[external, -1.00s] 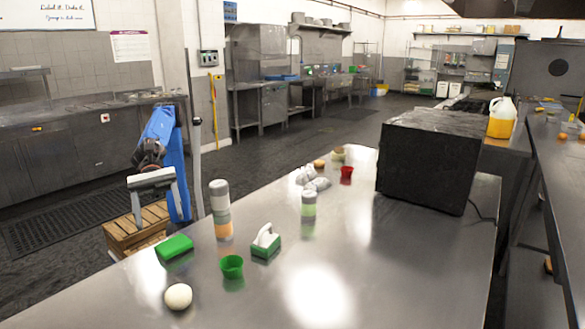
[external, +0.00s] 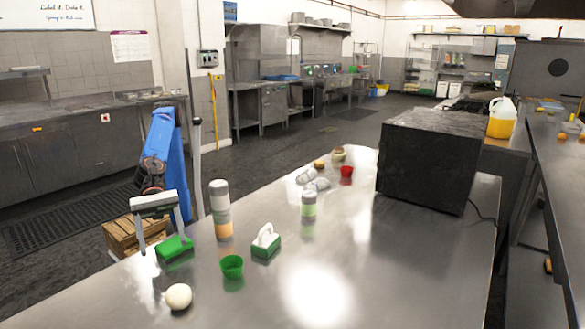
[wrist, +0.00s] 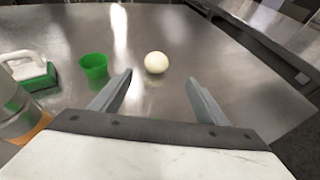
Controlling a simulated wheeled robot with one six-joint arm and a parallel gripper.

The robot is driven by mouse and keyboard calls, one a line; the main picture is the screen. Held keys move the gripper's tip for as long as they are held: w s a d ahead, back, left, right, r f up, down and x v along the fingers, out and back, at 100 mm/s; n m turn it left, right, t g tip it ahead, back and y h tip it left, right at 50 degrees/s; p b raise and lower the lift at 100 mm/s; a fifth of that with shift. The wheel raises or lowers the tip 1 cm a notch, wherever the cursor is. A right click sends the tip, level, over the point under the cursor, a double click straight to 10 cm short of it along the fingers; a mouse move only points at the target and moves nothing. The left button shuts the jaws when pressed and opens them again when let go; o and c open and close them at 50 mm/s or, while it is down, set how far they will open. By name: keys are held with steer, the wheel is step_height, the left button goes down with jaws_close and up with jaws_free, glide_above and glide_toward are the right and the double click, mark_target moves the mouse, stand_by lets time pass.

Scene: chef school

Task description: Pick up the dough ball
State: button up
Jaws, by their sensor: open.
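The dough ball (external: 178,296) is round and off-white and sits on the steel table (external: 400,290) near its front left edge. It also shows in the wrist view (wrist: 156,62), ahead of my gripper and between the lines of its two fingers. My gripper (external: 163,246) is open and empty. In the external view it is behind the ball, close to a green block-like item (external: 174,247), and apart from the ball. In the wrist view my gripper's fingers (wrist: 158,84) are spread with bare table between them.
A green cup (external: 232,266) stands right of the ball. A green-and-white brush-like item (external: 265,243) and a tall bottle (external: 220,208) are behind it. A black box (external: 428,160) stands farther back. The table's front middle is clear.

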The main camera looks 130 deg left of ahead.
glide_toward(182, 308)
steer(key=shift+w+d+f, duration=0.3)
steer(key=shift+w+d, duration=0.45)
steer(key=shift+a+x, duration=0.15)
steer(key=shift+x, duration=1.15)
steer(key=shift+a+x, duration=0.15)
steer(key=shift+x, duration=1.15)
steer(key=shift+w, duration=0.1)
steer(key=c, duration=1.2)
